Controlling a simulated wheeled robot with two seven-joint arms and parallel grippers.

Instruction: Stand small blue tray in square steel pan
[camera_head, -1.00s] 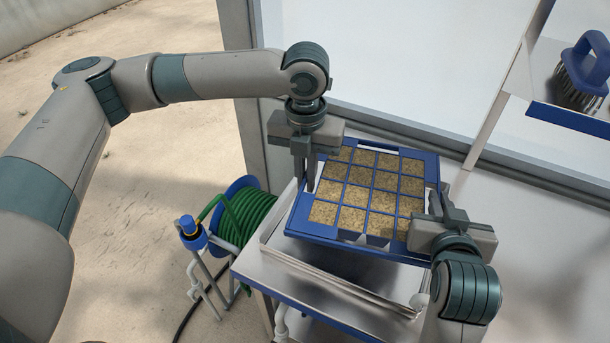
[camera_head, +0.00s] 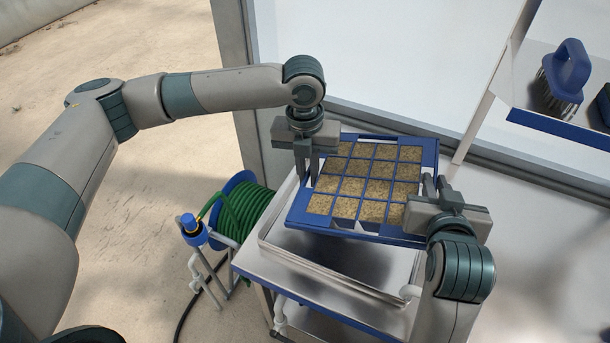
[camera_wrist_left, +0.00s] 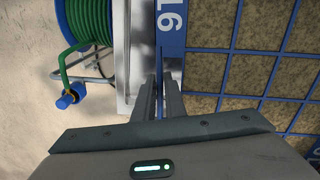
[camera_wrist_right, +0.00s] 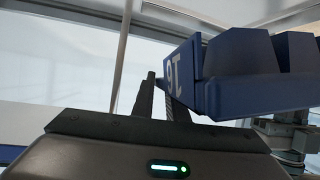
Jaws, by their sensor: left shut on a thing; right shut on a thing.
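The small blue tray (camera_head: 350,232) holds several square cells of brown soil. It is above the square steel pan (camera_head: 340,278), slightly tilted, and covers the pan's far part. My left gripper (camera_head: 307,178) is shut on the tray's left edge, which also shows in the left wrist view (camera_wrist_left: 172,30) with white digits. My right gripper (camera_head: 432,190) is shut on the tray's right edge; the right wrist view shows the tray's blue side wall (camera_wrist_right: 185,78) and cell undersides. The pan's near rim and part of its floor are visible and bare.
The pan sits on a steel bench with a blue edge (camera_head: 255,283). A blue-handled brush (camera_head: 567,72) lies on a shelf at upper right. A pale panel is behind.

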